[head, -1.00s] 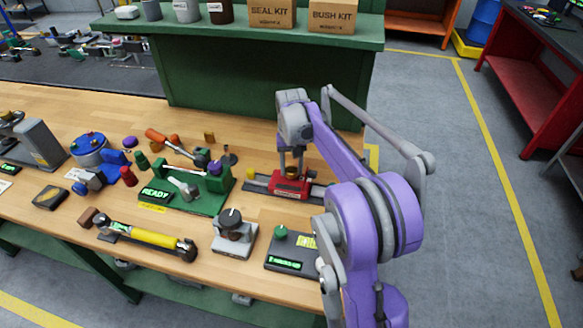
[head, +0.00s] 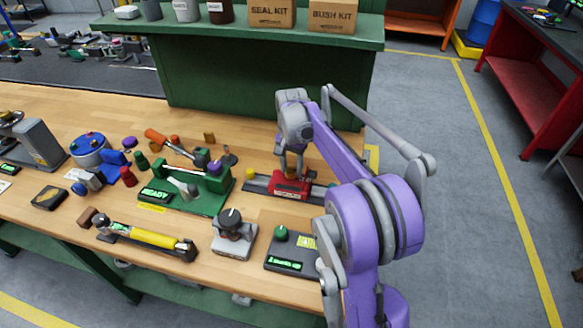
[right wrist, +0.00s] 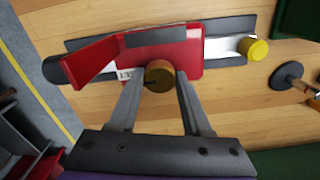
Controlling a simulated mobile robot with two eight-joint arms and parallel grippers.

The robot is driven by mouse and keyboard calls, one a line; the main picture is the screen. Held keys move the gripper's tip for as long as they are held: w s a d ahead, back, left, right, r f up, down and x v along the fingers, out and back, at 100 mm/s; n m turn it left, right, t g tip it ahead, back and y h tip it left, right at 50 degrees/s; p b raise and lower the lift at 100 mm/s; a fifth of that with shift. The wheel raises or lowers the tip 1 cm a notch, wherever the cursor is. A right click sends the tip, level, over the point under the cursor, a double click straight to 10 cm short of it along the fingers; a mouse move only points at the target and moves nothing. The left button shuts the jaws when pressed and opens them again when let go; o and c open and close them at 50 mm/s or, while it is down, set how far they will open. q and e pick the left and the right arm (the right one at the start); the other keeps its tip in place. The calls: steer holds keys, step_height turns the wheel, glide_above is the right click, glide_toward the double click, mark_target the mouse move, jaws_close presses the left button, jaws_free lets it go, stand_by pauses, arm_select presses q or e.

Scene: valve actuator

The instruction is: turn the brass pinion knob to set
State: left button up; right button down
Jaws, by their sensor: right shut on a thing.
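The brass pinion knob (right wrist: 160,76) stands on a red housing (right wrist: 180,52) on a dark rail. The red housing also shows in the head view (head: 291,185), at the middle of the bench under my right arm. My right gripper (right wrist: 161,82) points down, with one finger on each side of the knob, and is shut on it. In the head view my right gripper (head: 290,168) hides most of the knob. A white label beside the knob is partly covered by a finger. My left gripper is not in view.
A yellow knob (right wrist: 252,49) sits at one end of the rail. Nearer the bench front are a dark box (head: 290,253) with a green display and a grey block with a dial (head: 234,236). A green fixture (head: 205,190) reading READY stands to the left.

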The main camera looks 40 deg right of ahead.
mark_target(292, 170)
stand_by(0.3)
steer(key=shift+c, duration=1.7)
jaws_free()
steer(key=shift+r, duration=0.1)
step_height(292, 170, up, 11)
steer(key=shift+p, duration=0.35)
steer(key=shift+f, duration=0.25)
